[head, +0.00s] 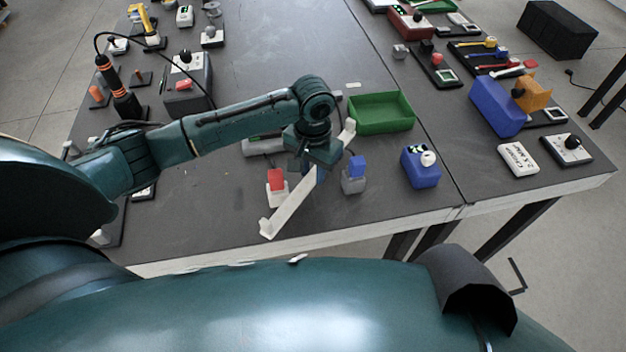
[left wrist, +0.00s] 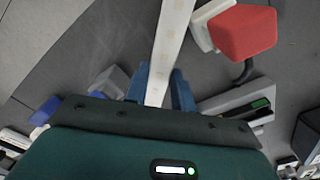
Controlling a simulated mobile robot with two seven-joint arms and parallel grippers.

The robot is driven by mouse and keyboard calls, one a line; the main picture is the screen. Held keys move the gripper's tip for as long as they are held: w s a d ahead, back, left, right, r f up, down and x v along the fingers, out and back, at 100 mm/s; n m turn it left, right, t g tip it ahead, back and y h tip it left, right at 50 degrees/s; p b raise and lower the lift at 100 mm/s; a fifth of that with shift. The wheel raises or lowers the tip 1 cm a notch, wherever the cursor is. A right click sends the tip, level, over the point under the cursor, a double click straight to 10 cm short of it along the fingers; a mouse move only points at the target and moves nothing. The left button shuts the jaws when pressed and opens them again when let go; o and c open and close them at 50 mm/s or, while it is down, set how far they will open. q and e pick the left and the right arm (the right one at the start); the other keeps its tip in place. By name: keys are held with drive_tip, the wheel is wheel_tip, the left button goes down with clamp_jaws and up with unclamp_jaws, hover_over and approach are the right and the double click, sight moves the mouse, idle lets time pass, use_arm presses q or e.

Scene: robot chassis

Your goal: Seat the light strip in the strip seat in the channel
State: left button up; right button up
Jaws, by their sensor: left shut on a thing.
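The light strip (head: 286,204) is a long white bar with bent-up ends, tilted in the head view. My left gripper (head: 318,174) is shut on it near its middle and holds it above the table. In the left wrist view the strip (left wrist: 170,40) runs up from between the blue fingers of the gripper (left wrist: 160,92). A long grey housing (head: 262,147) lies behind the gripper, partly hidden by the arm; it may be the channel. It also shows in the left wrist view (left wrist: 225,101), apart from the strip. I cannot make out the strip seat. My right gripper is not in view.
A red-topped white block (head: 277,181) and a blue-topped grey block (head: 354,175) stand close to the strip. A green tray (head: 381,112) and a blue box with a white knob (head: 421,168) are to the right. The table's front left stretch is clear.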

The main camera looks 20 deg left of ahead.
sight(313, 176)
use_arm(q)
drive_tip(key=shift+f, duration=2.05)
drive_tip(key=shift+f, duration=0.15)
drive_tip(key=o, duration=1)
